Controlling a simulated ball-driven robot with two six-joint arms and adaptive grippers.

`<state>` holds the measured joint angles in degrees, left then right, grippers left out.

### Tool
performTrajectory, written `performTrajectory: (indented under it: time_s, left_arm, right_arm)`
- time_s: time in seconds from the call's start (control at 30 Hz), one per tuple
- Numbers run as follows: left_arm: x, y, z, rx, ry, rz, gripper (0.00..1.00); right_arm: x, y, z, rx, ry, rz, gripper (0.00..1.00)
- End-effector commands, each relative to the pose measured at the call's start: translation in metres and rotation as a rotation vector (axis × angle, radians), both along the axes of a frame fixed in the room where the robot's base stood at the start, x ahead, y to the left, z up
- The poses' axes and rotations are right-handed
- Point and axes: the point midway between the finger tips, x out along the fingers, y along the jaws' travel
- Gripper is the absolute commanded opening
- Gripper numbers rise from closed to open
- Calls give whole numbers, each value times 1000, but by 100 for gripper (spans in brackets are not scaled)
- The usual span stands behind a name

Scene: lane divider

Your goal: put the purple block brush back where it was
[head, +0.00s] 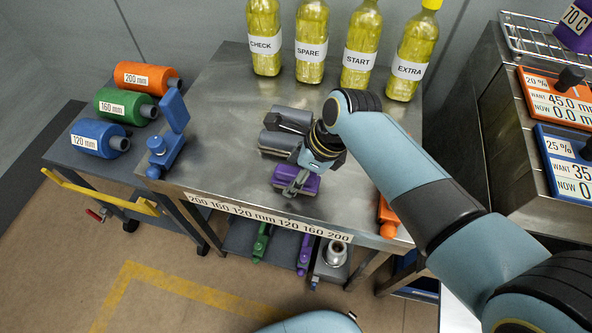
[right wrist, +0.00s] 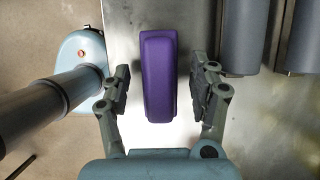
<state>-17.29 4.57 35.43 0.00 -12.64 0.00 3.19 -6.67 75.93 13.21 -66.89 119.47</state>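The purple block brush (head: 311,186) lies on the steel table (head: 215,100) near its front edge, just in front of two grey blocks. In the right wrist view the purple block (right wrist: 159,75) is seen from above, long and upright in the picture. My right gripper (head: 294,186) is over it in the head view and partly hides it. The right wrist view shows the gripper (right wrist: 162,90) open, one finger on each side of the block, with a gap on both sides. My left gripper is not in view.
Grey blocks (head: 274,144) lie just behind. A blue tool (head: 165,150) stands at the table's left corner, an orange one (head: 387,217) at the right corner. Labelled yellow bottles (head: 310,45) line the back. Coloured rollers (head: 125,105) lie on a left side table. A lower shelf holds a purple tool (head: 305,255).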

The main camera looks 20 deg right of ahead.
Motion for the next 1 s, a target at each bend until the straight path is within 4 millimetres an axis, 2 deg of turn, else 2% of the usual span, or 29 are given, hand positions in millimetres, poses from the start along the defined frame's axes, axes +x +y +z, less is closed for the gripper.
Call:
performTrajectory:
  time_s: [0.2, 0.33, 0.7, 0.83, 1.0]
  left_arm:
    - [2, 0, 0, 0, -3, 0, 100]
    - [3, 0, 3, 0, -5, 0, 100]
    - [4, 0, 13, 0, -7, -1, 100]
    - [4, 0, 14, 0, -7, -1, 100]
    - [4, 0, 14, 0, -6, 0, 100]
  right_arm:
    - [0, 0, 1, 0, 0, 0, 61]
    - [-1, -3, 12, 0, -2, -1, 61]
    - [-18, -29, 85, -2, -4, 0, 61]
    - [-22, -35, 103, -1, -2, 0, 61]
    - [-25, -38, 113, 0, 0, 1, 61]
